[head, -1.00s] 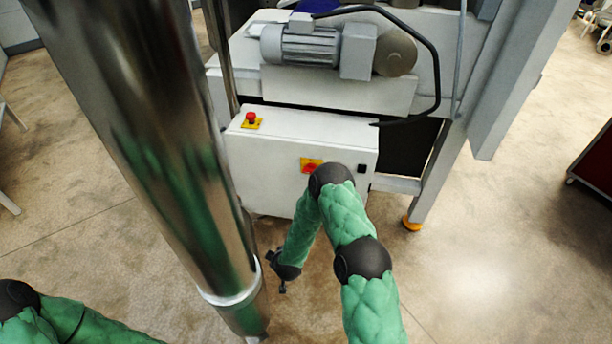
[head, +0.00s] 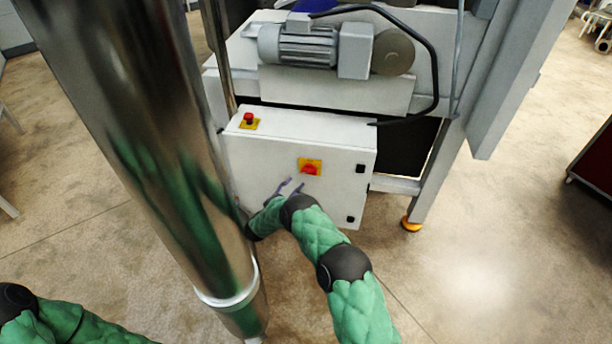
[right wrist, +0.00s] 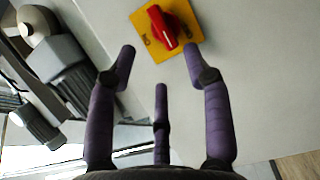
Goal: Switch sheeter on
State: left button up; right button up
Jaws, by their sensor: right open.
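The sheeter's white control box (head: 262,163) hangs below the motor in the head view. On its front is a red rotary switch (head: 310,168) on a yellow plate. The switch also shows at the top of the right wrist view (right wrist: 163,27), its red handle slanted. My right gripper (head: 291,186) is in front of the box, just below and left of the switch. In the right wrist view its purple fingers (right wrist: 158,66) are spread, with nothing between them, and the switch lies beyond their tips. My left arm shows at the lower left, its gripper out of view.
A red push button (head: 249,119) on a yellow base sits on top of the box. The motor (head: 300,45) and a black cable (head: 436,75) are above. A table leg (head: 437,171) stands to the right.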

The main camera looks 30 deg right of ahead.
aim_at(307, 172)
jog(key=b+x, duration=0.2)
jog(key=x, duration=0.6)
jog(key=shift+f+b, duration=0.1)
jog(key=shift+b, duration=0.3)
jog(key=shift+w+d, duration=0.2)
jog(key=shift+d, duration=0.15)
